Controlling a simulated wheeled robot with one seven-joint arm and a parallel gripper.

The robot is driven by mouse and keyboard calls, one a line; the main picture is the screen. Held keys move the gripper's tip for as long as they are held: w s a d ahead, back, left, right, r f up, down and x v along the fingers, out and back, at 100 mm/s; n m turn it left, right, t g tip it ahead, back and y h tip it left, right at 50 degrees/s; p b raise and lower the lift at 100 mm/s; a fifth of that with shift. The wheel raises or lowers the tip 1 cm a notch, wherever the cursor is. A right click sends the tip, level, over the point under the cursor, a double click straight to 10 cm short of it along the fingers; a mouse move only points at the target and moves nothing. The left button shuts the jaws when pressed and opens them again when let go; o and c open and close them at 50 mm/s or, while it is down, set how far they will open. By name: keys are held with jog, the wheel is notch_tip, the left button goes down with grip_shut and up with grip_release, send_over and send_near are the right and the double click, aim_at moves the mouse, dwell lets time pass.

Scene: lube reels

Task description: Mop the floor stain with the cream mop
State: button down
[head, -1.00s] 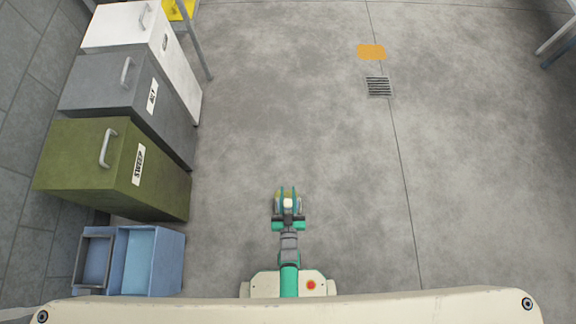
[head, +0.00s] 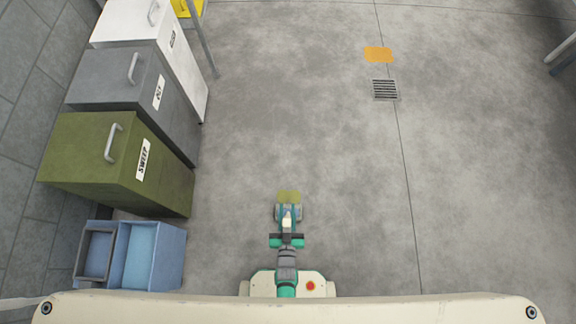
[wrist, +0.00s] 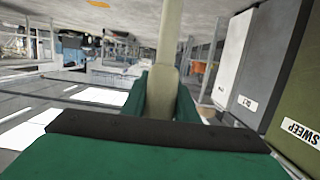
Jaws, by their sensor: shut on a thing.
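The cream mop's handle (wrist: 168,40) stands between the green fingers of my gripper (wrist: 160,95) in the wrist view. In the head view my gripper (head: 288,212) is low in the middle, shut on the handle, whose pale end (head: 288,222) shows between the fingers. A greyish mop head (head: 299,213) shows partly beneath the fingers; the rest is hidden. Whether the mop head touches the floor or overlaps the stain, I cannot tell.
A green SWEEP bin (head: 120,160), a grey bin (head: 125,90) and a white bin (head: 140,30) line the left wall. A blue bucket (head: 150,255) stands nearer. A floor drain (head: 385,90) and an orange patch (head: 378,54) lie ahead right. The floor between is clear.

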jog(key=shift+s+a, duration=0.25)
jog(key=shift+s, duration=1)
jog(key=shift+w+d+g, duration=0.25)
jog(key=shift+w+g, duration=0.25)
jog(key=shift+w, duration=0.4)
jog(key=w+g, duration=0.1)
jog(key=w, duration=0.5)
jog(key=shift+d+f+g, duration=0.3)
jog(key=shift+d+f, duration=0.1)
jog(key=shift+f, duration=0.05)
jog(key=shift+w, duration=0.1)
